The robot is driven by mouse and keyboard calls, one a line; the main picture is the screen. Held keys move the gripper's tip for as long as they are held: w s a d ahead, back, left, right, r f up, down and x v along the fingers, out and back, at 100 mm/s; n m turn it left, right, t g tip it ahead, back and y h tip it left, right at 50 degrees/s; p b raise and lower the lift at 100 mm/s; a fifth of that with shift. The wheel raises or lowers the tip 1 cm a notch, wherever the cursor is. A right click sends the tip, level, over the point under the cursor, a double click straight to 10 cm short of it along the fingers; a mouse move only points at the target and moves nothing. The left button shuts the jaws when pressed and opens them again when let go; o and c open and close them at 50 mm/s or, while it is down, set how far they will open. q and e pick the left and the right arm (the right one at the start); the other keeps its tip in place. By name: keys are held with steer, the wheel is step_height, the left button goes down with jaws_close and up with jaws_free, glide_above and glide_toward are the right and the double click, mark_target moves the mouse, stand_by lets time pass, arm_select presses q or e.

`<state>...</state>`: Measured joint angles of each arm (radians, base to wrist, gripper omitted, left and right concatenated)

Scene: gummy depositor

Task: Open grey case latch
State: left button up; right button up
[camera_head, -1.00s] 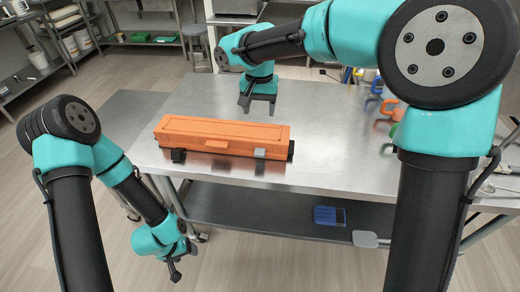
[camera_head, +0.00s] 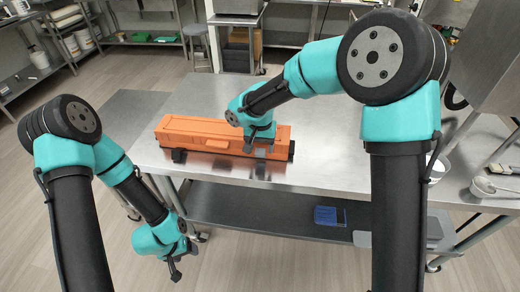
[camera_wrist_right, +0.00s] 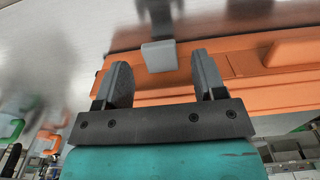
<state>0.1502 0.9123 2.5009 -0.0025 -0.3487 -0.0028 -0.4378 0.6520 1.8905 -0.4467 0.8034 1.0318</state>
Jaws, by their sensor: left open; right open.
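The orange case (camera_head: 205,135) lies closed on the metal table. A black latch (camera_head: 179,156) is on its front at the left. The grey latch (camera_wrist_right: 159,56) is at the case's right part and sticks out from its edge. My right gripper (camera_head: 261,149) is over the right end of the case, at the grey latch. In the right wrist view its two fingers are open, with the latch between and slightly beyond them, a gap on each side. My left gripper (camera_head: 175,273) hangs low at the left, off the table, open and empty.
The metal table (camera_head: 330,120) is clear behind and right of the case. A white bowl (camera_head: 437,168) stands at the right, partly behind my right arm. A blue bin (camera_head: 329,215) is on the lower shelf. The table's front edge runs just before the case.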

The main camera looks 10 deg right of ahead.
steer(key=shift+f, duration=0.9)
steer(key=shift+c, duration=0.2)
steer(key=c, duration=0.9)
